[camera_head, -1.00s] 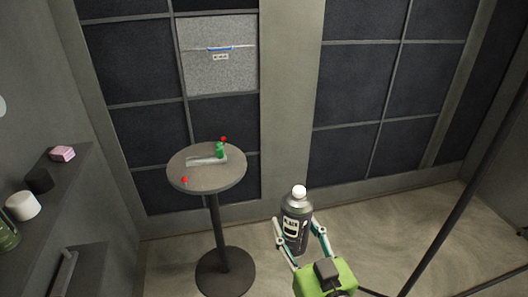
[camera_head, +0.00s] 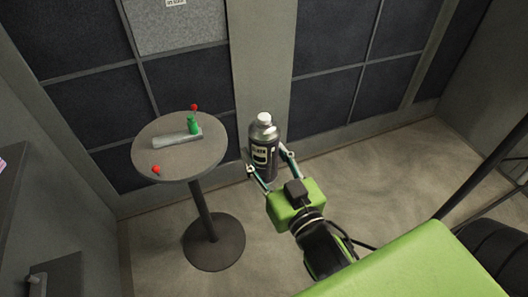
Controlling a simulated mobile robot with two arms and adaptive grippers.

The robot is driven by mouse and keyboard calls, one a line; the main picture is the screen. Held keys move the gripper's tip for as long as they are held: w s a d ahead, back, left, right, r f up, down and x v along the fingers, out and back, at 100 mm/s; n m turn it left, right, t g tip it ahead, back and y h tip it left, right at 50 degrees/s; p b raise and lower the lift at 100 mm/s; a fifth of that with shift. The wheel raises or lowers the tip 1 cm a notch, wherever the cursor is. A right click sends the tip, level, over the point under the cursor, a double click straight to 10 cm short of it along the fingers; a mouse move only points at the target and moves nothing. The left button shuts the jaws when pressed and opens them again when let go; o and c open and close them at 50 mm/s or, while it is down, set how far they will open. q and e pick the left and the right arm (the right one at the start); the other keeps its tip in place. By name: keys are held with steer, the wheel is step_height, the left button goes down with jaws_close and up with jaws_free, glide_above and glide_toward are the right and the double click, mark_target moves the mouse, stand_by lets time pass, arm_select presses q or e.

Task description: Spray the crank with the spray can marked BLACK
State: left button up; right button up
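The spray can (camera_head: 264,148) is dark with a silver top and a white cap. Its pale label seems to read BLACK, but the letters are small. My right gripper (camera_head: 269,163) is shut around the can, one finger on each side, and holds it upright in the air right of the table. The crank (camera_head: 178,138) appears to be the grey bar lying on the round table (camera_head: 150,130), with a green upright piece (camera_head: 193,124) at its right end. The can is apart from it. My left gripper is not in view.
One red ball (camera_head: 156,169) sits at the table's front edge and another (camera_head: 194,107) shows above the green piece. The table has one post and a round base (camera_head: 214,242). A dark panelled wall stands behind. A shelf (camera_head: 12,190) is at the left.

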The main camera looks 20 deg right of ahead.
steer(key=shift+a, duration=0.15)
steer(key=w+a+f+n+g+y+b, duration=0.1)
steer(key=w+a+f+n+y, duration=0.15)
steer(key=a+f+y, duration=0.35)
steer(key=w+a+f+n+g+y+b, duration=0.1)
steer(key=a+f+n+y, duration=0.15)
steer(key=a, duration=0.55)
steer(key=s+a+f+n+g+y+b, duration=0.1)
steer(key=a+f+n+g+y, duration=0.3)
steer(key=f, duration=0.7)
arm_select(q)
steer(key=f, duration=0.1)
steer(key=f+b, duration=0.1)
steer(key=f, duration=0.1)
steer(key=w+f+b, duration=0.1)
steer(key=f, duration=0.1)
arm_select(e)
steer(key=shift+t, duration=0.4)
steer(key=w, duration=0.5)
steer(key=shift+w+a+f, duration=0.25)
steer(key=shift+a, duration=0.05)
